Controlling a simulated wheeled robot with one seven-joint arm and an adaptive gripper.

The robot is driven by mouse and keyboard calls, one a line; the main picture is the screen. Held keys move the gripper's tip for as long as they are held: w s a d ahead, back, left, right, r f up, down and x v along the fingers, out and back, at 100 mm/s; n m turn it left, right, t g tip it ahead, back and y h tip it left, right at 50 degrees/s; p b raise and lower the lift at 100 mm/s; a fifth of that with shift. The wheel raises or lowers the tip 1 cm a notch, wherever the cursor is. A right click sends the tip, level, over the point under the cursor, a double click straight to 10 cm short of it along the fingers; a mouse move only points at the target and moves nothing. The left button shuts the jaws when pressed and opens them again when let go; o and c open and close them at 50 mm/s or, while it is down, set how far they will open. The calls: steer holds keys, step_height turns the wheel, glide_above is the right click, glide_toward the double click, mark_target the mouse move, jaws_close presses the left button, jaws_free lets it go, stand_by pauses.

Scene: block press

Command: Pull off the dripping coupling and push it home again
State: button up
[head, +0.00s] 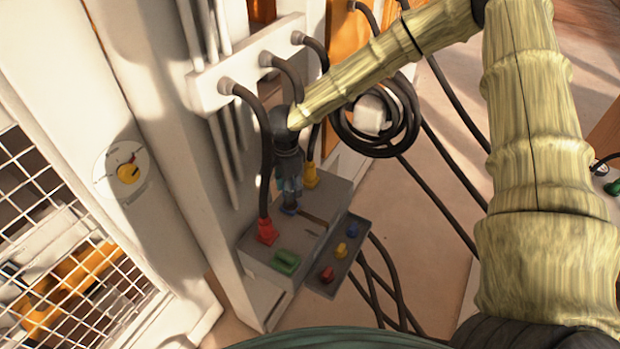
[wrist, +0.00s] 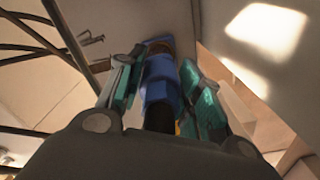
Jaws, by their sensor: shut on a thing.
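My gripper (head: 289,186) points down over the grey block (head: 335,197) and is shut on the blue coupling. In the wrist view the blue coupling (wrist: 163,85) is between the teal fingers (wrist: 160,95), with a blue port piece (wrist: 160,41) beyond it and a dark brown band between them. In the head view the gripper hides most of this coupling, and its blue port (head: 289,210) shows just below. The red coupling (head: 267,231) and yellow coupling (head: 310,176) stand on the block on either side. I cannot make out any drip.
Black hoses run from a white manifold (head: 240,75) down to the block. A green piece (head: 286,262) sits at the block's front. A grey tray (head: 338,264) beside it holds blue, yellow and red pieces. A coiled black hose (head: 400,135) hangs behind. A mesh guard stands left.

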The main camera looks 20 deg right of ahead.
steer(key=shift+r+p, duration=0.8)
steer(key=shift+r, duration=0.1)
steer(key=shift+f, duration=0.25)
steer(key=shift+f, duration=1.65)
steer(key=shift+p, duration=1.25)
stand_by(1.0)
steer(key=shift+f, duration=0.65)
stand_by(0.9)
steer(key=o, duration=1.3)
steer(key=shift+r, duration=0.1)
step_height(320, 180, up, 12)
steer(key=shift+f, duration=0.1)
